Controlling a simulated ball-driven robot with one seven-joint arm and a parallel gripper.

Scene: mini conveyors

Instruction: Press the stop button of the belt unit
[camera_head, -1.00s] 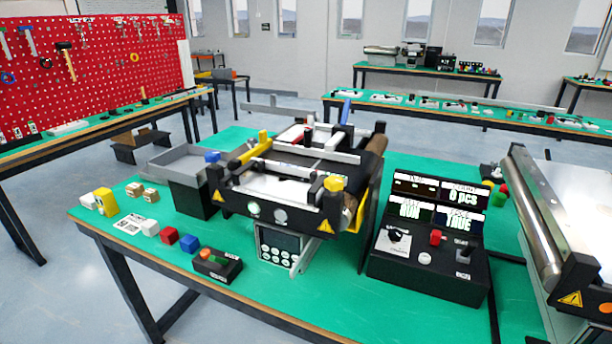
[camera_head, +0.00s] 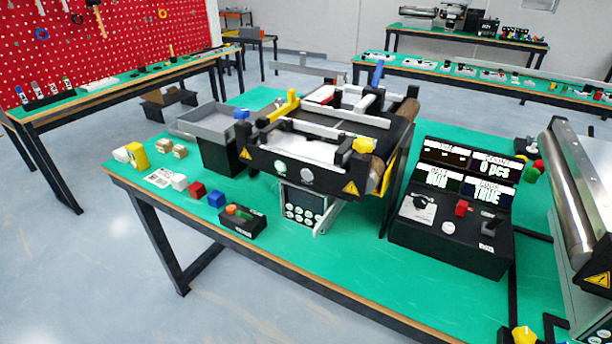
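The belt unit (camera_head: 333,181), a small conveyor with a black front plate and yellow corner pieces, stands in the middle of the green table. Its front plate carries a lit, whitish-green round button (camera_head: 280,168) and a grey round button (camera_head: 307,177). A small black box (camera_head: 238,226) in front of it has an orange part and a green part on top. A black control console (camera_head: 450,246) to the right has a red switch (camera_head: 461,208) and a white round button (camera_head: 448,227). Labels are too small to tell which is the stop button. My gripper is not in view.
A grey bin (camera_head: 208,125) stands left of the belt unit. Several small coloured blocks, including a blue block (camera_head: 216,199), lie near the front left edge. A larger roller conveyor (camera_head: 575,190) stands at the right. The green tabletop (camera_head: 345,262) is clear in front.

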